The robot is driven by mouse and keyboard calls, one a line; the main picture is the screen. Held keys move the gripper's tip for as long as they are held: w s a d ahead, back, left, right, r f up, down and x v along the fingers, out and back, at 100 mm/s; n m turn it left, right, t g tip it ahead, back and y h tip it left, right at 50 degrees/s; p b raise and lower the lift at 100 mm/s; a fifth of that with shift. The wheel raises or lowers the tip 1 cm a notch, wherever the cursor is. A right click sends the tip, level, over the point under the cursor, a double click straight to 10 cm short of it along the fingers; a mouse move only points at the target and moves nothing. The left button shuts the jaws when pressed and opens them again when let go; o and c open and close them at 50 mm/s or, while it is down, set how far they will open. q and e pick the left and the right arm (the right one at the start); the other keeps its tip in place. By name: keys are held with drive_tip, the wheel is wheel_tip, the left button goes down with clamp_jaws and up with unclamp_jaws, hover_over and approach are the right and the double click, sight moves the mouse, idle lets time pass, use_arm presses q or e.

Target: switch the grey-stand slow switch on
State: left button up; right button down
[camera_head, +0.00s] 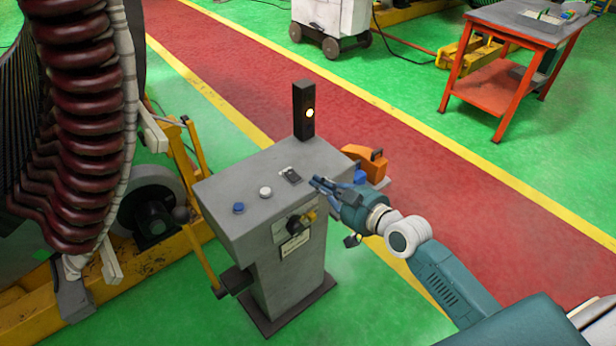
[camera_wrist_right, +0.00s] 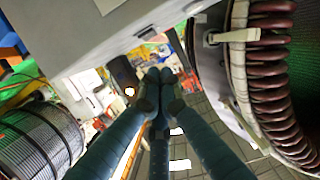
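The grey stand (camera_head: 262,240) is a pedestal with a flat top. On top are a blue button (camera_head: 238,208), a white button (camera_head: 265,191) and a small dark switch (camera_head: 290,175). A black knob (camera_head: 298,222) with a yellow part sits on its front by labels. I cannot read which control is the slow switch. My right gripper (camera_head: 318,184) is near the top's right edge, close to the dark switch; contact cannot be told. In the right wrist view its fingertips (camera_wrist_right: 160,76) are together, with nothing visible between them. My left gripper is not in view.
A black post with a lit yellow lamp (camera_head: 304,110) stands at the top's back edge. An orange object (camera_head: 364,158) is behind my right gripper. The large stator with dark red coils (camera_head: 85,120) is at left. An orange-legged table (camera_head: 500,85) stands far right.

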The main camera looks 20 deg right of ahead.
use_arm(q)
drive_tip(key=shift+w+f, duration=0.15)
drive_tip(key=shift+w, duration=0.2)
use_arm(e)
drive_tip(key=shift+v, duration=1.15)
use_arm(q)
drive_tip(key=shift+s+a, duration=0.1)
use_arm(e)
drive_tip(key=shift+f, duration=0.2)
